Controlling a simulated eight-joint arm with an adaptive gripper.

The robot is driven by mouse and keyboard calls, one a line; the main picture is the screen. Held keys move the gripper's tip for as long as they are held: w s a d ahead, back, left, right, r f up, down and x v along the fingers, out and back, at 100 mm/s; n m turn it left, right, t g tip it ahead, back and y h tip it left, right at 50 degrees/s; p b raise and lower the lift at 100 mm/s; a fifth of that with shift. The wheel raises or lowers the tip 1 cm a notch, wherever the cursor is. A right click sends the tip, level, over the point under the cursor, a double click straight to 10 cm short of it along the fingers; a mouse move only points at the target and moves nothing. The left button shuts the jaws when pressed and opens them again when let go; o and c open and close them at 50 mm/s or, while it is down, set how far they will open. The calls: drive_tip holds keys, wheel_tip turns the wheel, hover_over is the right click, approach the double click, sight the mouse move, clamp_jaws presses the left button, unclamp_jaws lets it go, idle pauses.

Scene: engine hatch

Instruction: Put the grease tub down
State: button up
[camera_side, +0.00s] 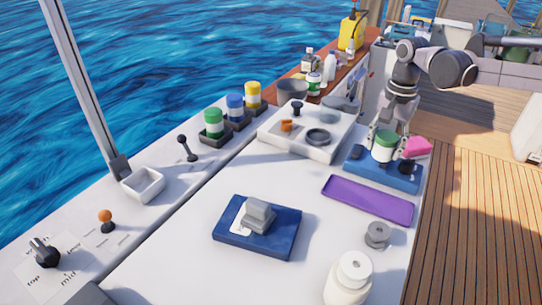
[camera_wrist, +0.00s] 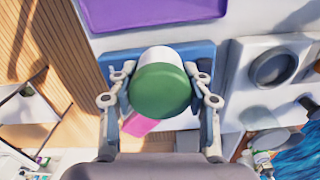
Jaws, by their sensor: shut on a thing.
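The grease tub (camera_side: 384,147) is white with a green lid. My gripper (camera_side: 387,140) is shut on it, with one finger on each side. The tub is at the blue mat (camera_side: 372,175) on the right side of the white hatch top. I cannot tell whether its base touches the mat. In the wrist view the tub (camera_wrist: 163,88) shows lid toward the camera between the fingers of my gripper (camera_wrist: 163,72), with the blue mat (camera_wrist: 200,52) behind it.
Beside the tub are a pink block (camera_side: 417,147) and dark knobs. A purple tray (camera_side: 368,200) lies in front and a white tray with a grey ring (camera_side: 318,137) stands left. A grey spool (camera_side: 377,235) and white jar (camera_side: 348,280) stand nearer.

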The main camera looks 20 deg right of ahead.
drive_tip(key=s+d+f+n, duration=0.1)
drive_tip(key=s+d+n, duration=0.1)
drive_tip(key=s+n, duration=0.1)
drive_tip(key=s+d+f+n, duration=0.1)
drive_tip(key=s+d+n, duration=0.1)
drive_tip(key=s+n, duration=0.2)
drive_tip(key=s+d+f+n, duration=0.1)
drive_tip(key=s+d+n, duration=0.1)
drive_tip(key=s+n, duration=0.1)
drive_tip(key=shift+s+d+f+n, duration=0.1)
drive_tip(key=shift+s+f+n, duration=0.2)
drive_tip(key=shift+s, duration=0.15)
drive_tip(key=shift+r, duration=0.1)
drive_tip(key=a+r, duration=0.2)
drive_tip(key=a, duration=0.5)
drive_tip(key=a+r, duration=0.3)
drive_tip(key=a, duration=0.5)
hover_over(319, 231)
drive_tip(key=f, duration=0.6)
drive_tip(key=shift+d+f, duration=0.2)
drive_tip(key=shift+f, duration=0.05)
drive_tip(key=shift+a+f, duration=0.25)
drive_tip(key=shift+f, duration=1.95)
drive_tip(key=shift+f, duration=0.1)
